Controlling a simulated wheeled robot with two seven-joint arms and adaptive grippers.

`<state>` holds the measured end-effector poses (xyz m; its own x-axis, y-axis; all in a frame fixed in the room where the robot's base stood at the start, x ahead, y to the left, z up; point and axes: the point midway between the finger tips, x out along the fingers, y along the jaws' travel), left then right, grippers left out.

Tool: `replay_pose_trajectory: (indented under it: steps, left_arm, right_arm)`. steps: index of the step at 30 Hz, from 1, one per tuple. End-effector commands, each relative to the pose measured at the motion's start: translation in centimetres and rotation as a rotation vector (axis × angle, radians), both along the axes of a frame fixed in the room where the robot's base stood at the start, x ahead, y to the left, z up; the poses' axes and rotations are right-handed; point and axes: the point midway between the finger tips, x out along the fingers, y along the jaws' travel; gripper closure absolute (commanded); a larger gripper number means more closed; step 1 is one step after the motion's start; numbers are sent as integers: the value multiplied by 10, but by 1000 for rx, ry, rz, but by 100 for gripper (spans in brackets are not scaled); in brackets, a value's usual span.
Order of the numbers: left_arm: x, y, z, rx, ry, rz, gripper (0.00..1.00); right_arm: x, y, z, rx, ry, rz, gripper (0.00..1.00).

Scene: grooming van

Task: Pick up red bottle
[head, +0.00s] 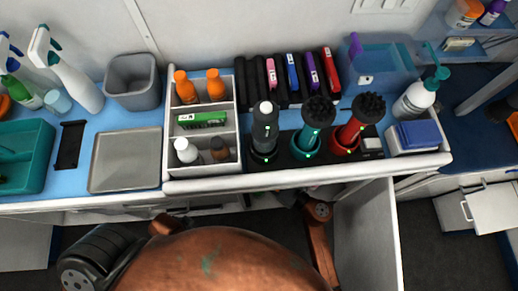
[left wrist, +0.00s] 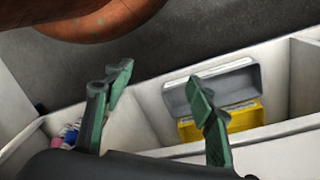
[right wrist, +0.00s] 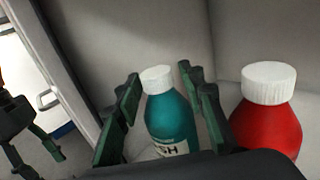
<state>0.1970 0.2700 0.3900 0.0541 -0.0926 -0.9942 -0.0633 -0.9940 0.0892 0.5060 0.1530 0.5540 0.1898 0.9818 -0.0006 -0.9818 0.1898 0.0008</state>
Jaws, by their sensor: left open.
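The red bottle (right wrist: 267,125) with a white ribbed cap shows in the right wrist view, upright at the right. A teal bottle (right wrist: 171,122) with a white cap stands to its left. My right gripper (right wrist: 160,76) is open, and its fingers appear on either side of the teal bottle; the red bottle is outside the fingers, to their right. Whether the fingers touch the teal bottle cannot be told. My left gripper (left wrist: 158,84) is open and empty in the left wrist view, above an open compartment. I cannot make out the red bottle in the head view.
Pale walls (right wrist: 160,30) stand behind the bottles. Above, the blue counter holds a white organizer (head: 168,140), brushes in holders and a metal tray (head: 125,160). An open white panel (head: 367,235) stands below the counter.

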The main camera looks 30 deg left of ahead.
Motion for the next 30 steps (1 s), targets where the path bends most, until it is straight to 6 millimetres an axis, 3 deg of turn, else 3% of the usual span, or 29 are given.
replay_pose_trajectory:
  steps: [15, 30]
  left_arm:
    - [0, 0, 0, -1, -2, 0, 49]
    - [1, -1, 0, -1, -2, 0, 49]
  right_arm:
    - [0, -1, 0, 0, 0, -1, 100]
    - [0, 0, 1, 2, 0, -1, 100]
